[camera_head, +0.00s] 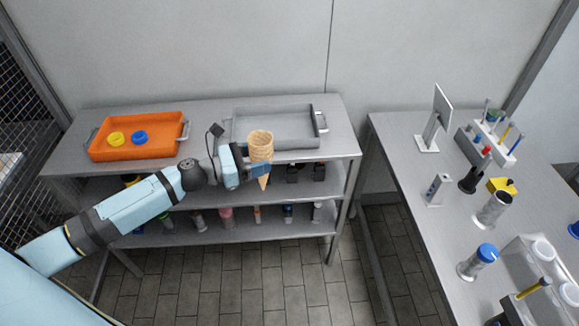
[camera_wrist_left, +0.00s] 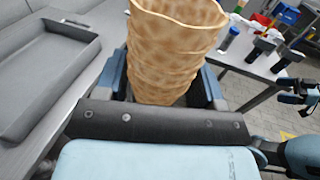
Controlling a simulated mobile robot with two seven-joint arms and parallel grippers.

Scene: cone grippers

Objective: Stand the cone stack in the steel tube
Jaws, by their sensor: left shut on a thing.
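The cone stack (camera_head: 260,148) is several tan waffle cones nested together, upright with the tip down. My left gripper (camera_head: 258,168) is shut around its side and holds it by the front edge of the left table, above the lower shelves. In the left wrist view the stack (camera_wrist_left: 172,55) rises between the fingers, its tip hidden. An open steel tube (camera_head: 493,209) stands upright on the right table, well apart from the stack. At the right edge of the left wrist view, what looks like my right gripper (camera_wrist_left: 298,97) shows small; its jaw state is unclear.
The left table holds an orange tray (camera_head: 160,151) with a yellow and a blue ring, and an empty grey tray (camera_head: 312,137). Near the tube stand a blue-capped cylinder (camera_head: 478,262), a yellow block (camera_head: 501,186), a rack (camera_head: 497,143) and a clear holder (camera_head: 520,258).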

